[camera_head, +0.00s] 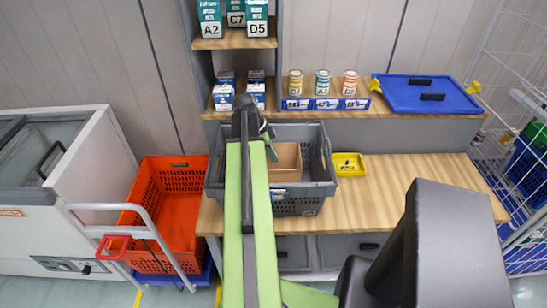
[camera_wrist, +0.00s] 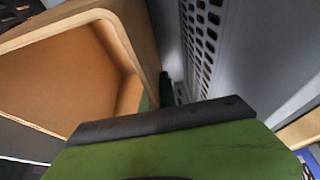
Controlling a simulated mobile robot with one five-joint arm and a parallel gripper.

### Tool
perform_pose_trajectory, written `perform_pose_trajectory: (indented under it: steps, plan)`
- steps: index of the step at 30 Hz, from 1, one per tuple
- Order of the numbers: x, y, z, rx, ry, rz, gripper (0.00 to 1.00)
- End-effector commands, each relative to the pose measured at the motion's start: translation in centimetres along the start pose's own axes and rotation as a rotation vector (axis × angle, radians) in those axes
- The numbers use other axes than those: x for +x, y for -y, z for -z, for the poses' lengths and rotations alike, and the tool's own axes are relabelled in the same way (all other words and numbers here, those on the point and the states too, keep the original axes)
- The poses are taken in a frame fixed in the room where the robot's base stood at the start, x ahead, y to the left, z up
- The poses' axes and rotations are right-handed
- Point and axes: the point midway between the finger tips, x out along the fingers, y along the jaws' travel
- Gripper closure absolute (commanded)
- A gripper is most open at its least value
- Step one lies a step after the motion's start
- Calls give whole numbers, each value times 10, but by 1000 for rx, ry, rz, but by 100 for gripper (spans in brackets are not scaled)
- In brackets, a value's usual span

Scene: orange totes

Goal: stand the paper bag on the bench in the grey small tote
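The grey small tote (camera_head: 303,203) stands on the wooden bench. A brown, open-topped thing (camera_head: 287,158), which looks like the paper bag, is upright inside it, toward the right of my arm. In the wrist view the bag (camera_wrist: 70,75) fills the left side, its mouth open and its inside empty. The tote's perforated grey wall (camera_wrist: 235,45) is on the right. My gripper (camera_head: 268,140) is down at the tote, at the bag's left edge. In the wrist view its fingertips (camera_wrist: 160,95) are at the bag's corner. Whether they pinch the bag's wall is hidden.
A yellow bin (camera_head: 348,164) stands right of the tote, with bare bench (camera_head: 420,172) beyond. Cans and a blue tray (camera_head: 425,93) are on the shelf above. An orange crate (camera_head: 172,205) on a trolley and a white chest (camera_head: 75,160) are at left; a wire rack (camera_head: 510,130) is at right.

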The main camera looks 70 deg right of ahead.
Motion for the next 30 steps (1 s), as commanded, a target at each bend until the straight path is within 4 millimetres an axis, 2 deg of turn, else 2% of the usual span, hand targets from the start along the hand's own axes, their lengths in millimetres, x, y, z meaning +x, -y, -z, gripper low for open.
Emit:
perform_pose_trajectory:
  steps: [1, 6, 15, 19, 23, 30]
  plan:
    - [3, 0, -2, 0, 0, 0, 100]
    - [2, 0, -1, 0, 0, 0, 77]
    - [1, 0, -1, -1, 0, 0, 76]
    - [-6, 0, 1, -1, 0, 0, 76]
    - [-25, 0, 2, -1, 0, 0, 76]
    - [-81, 0, 4, -3, 0, 1, 76]
